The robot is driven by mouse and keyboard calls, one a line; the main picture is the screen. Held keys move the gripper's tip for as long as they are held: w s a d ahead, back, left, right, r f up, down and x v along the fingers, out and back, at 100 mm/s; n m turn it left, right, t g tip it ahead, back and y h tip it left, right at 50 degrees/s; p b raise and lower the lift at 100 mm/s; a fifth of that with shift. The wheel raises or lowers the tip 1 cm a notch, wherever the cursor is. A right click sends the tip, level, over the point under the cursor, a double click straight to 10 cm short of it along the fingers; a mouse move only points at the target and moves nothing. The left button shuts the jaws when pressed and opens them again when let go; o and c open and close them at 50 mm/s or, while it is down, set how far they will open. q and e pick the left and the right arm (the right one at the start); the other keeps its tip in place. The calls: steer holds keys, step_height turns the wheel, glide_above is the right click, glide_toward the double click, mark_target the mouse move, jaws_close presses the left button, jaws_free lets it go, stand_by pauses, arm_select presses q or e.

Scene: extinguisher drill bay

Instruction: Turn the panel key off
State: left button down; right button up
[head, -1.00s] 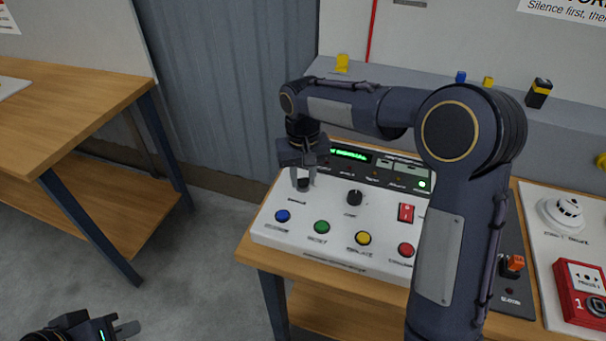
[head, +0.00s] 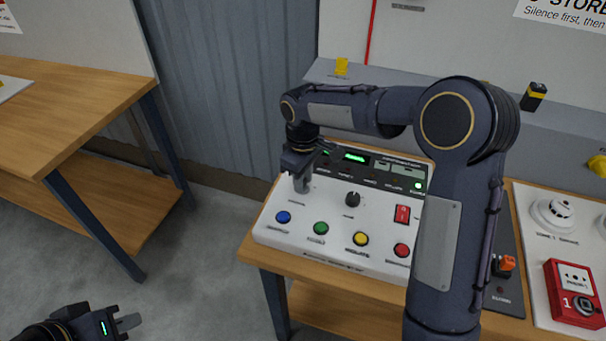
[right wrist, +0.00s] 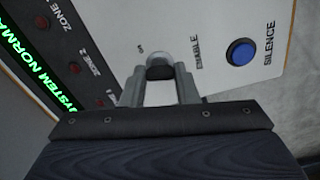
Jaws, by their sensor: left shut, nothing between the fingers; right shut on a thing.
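The white control panel (head: 335,235) stands on a wooden bench in the head view. My right gripper (head: 301,184) points down at its upper left part. In the right wrist view, my right gripper (right wrist: 159,75) is shut on the panel key (right wrist: 158,58), a small part with a light rounded top and dark lower side. The word ENABLE is printed beside it. The fingers hide much of the key, so I cannot read its exact position. My left gripper (head: 128,322) is shut and empty at the lower left, away from the panel.
Blue (head: 283,217), green (head: 321,229), yellow (head: 361,239) and red (head: 402,250) buttons line the panel front. A black knob (head: 353,199) and red rocker switch (head: 402,214) are right of the gripper. The green display (right wrist: 25,60) reads SYSTEM NORMAL. A red call point (head: 574,293) stands right.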

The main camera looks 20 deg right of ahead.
steer(key=shift+n+p, duration=0.3)
steer(key=shift+n, duration=1)
steer(key=o, duration=1)
steer(key=shift+r, duration=3.95)
